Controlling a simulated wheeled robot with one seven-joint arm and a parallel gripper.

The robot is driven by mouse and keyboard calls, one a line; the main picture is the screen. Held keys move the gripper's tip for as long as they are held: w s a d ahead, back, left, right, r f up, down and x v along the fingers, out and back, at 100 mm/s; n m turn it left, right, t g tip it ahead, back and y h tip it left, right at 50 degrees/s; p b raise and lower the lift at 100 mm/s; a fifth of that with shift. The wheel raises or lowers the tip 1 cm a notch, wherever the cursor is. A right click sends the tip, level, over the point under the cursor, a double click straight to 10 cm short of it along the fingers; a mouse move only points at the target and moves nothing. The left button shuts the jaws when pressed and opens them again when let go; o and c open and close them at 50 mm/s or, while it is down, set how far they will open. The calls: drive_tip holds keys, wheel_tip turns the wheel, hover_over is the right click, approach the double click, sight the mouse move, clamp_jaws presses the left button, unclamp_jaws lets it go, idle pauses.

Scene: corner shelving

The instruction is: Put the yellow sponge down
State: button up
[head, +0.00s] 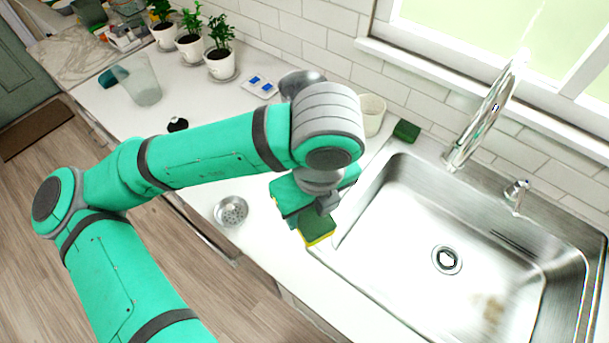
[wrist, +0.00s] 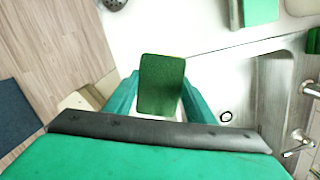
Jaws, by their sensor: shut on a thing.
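The yellow sponge (head: 318,229) has a dark green top and a thin yellow edge. It is in my gripper at the left front corner of the sink. In the wrist view the sponge (wrist: 162,84) shows its dark green face between the two teal fingers of my gripper (wrist: 160,92), which are shut on it. White counter shows around it. The sponge's underside is hidden, and I cannot tell whether it touches the counter. In the head view my arm partly hides the fingers.
The steel sink (head: 400,190) lies right of the sponge, with a tall faucet (head: 485,110) behind. A drain strainer (head: 231,211) lies on the counter to the left. A dark green block (head: 406,131) and white cup (head: 371,114) stand behind.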

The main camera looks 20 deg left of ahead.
drive_tip(key=w+a+f, duration=0.2)
drive_tip(key=w, duration=0.1)
drive_tip(key=w+a+f, duration=0.2)
drive_tip(key=w+f, duration=0.1)
drive_tip(key=w, duration=0.1)
drive_tip(key=w+a+f, duration=0.1)
drive_tip(key=w+f, duration=0.2)
drive_tip(key=w, duration=0.1)
drive_tip(key=shift+a, duration=0.4)
drive_tip(key=shift+w+a+f, duration=0.2)
drive_tip(key=shift+w+f, duration=0.15)
drive_tip(key=shift+f, duration=0.15)
drive_tip(key=shift+w+a+f, duration=0.15)
drive_tip(key=shift+w+f, duration=0.2)
drive_tip(key=shift+f, duration=1.6)
drive_tip(key=shift+f, duration=0.15)
drive_tip(key=o, duration=1)
wheel_tip(320, 180, up, 12)
drive_tip(key=d, duration=0.1)
drive_tip(key=shift+s, duration=0.45)
